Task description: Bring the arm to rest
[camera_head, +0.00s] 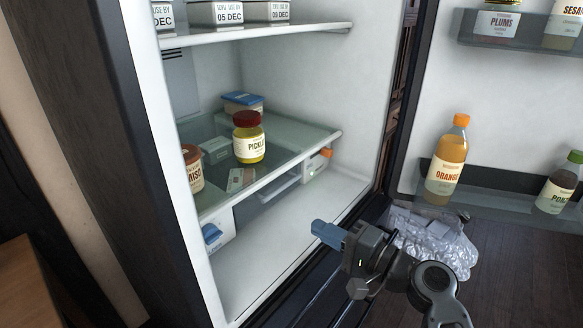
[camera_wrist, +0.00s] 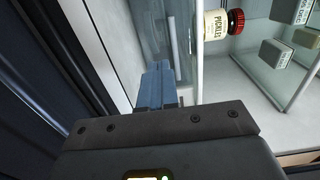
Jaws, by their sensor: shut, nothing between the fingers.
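My gripper (camera_head: 328,234) has blue fingers, which lie together with nothing between them. In the head view it is at the front of the open fridge, in front of the opening and below the glass shelf. The wrist view also shows the shut blue fingers (camera_wrist: 159,85), pointing towards the fridge interior. My arm reaches in from the lower right of the head view.
The glass shelf (camera_head: 322,143) holds a pickle jar (camera_head: 248,138), which the wrist view also shows (camera_wrist: 222,24), and a miso jar (camera_head: 193,168). The open door holds an orange bottle (camera_head: 447,160). A clear plastic bag (camera_head: 437,240) lies below the door.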

